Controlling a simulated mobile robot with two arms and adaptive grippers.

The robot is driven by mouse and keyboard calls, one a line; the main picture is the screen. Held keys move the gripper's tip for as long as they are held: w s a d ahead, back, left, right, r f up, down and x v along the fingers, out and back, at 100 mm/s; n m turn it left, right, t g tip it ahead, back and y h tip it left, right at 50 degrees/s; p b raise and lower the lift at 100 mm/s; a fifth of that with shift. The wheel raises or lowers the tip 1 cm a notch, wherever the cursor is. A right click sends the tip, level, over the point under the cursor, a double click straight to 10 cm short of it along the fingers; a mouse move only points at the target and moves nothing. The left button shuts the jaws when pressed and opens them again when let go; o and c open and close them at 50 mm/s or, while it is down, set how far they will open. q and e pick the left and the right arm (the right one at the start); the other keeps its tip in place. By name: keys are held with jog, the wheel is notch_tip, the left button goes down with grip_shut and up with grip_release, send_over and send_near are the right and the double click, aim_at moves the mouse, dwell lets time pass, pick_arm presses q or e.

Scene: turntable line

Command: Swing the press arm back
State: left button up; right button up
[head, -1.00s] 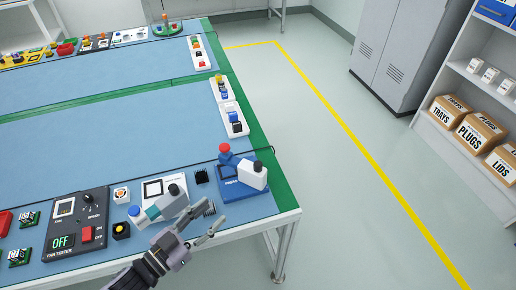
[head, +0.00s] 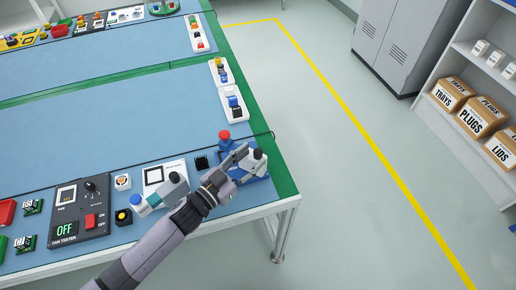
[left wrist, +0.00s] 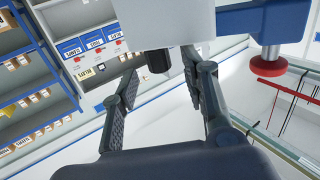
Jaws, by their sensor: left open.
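The press is at the near right corner of the table. It has a blue base (head: 256,179), a white head and a red knob (head: 224,135) at the head's left. My left gripper (head: 247,160) is open at the press and partly covers it. In the left wrist view, its two fingers (left wrist: 163,72) are apart and point toward the white head (left wrist: 165,20). A short black part (left wrist: 157,61) shows between the fingertips. The blue arm (left wrist: 262,20) and red knob (left wrist: 268,66) are to the right. I cannot tell whether a finger touches the press. My right gripper is not in view.
The fan tester (head: 77,213) is farther left. A dark cable (head: 180,148) runs behind. The floor right of the table is clear.

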aim_at(255, 155)
pick_arm(q)
jog(key=shift+x, duration=1.85)
grip_shut()
